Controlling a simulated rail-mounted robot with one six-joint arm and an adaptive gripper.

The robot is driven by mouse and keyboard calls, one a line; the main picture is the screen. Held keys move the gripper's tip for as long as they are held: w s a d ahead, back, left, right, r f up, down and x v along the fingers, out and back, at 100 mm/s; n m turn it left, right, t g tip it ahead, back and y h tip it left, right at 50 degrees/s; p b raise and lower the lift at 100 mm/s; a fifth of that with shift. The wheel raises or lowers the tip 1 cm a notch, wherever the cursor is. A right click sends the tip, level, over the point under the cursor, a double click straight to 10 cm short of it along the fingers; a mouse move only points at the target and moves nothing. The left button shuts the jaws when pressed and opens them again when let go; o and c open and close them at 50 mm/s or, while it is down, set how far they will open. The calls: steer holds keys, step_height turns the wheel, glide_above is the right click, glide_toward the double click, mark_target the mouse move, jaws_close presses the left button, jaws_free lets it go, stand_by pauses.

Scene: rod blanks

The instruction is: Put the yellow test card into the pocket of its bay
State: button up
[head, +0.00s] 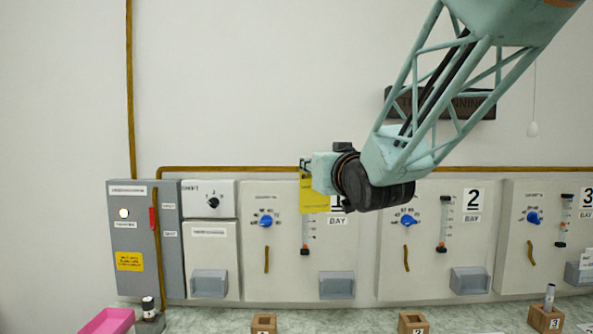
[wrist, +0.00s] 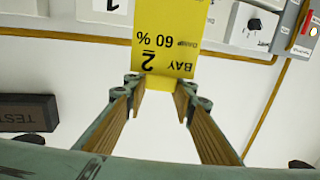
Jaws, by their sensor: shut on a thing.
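My gripper (head: 306,165) is shut on the yellow test card (head: 314,197), which hangs in front of the bay 1 panel and partly covers its number. In the wrist view the card (wrist: 168,32) sits at the fingertips (wrist: 162,84), its print upside down: "BAY 2", "60 %" and what looks like "DAMP". The bay 2 panel (head: 391,270) stands to the right of the card. Its grey pocket (head: 470,281) is at the lower right of that panel, well apart from the card and seemingly empty.
The bay 1 pocket (head: 337,286) and another grey pocket (head: 209,284) are to the left. The bay 3 pocket (head: 575,274) seems to hold a white card. Wooden blocks (head: 264,323) and a pink tray (head: 108,321) stand on the counter. Dials and sliders line the panels.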

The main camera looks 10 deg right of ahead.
steer(key=s+d, duration=0.2)
steer(key=s+d+r, duration=0.1)
steer(key=d, duration=0.1)
steer(key=shift+s+d, duration=0.1)
steer(key=shift+s, duration=0.25)
steer(key=shift+d+r, duration=0.1)
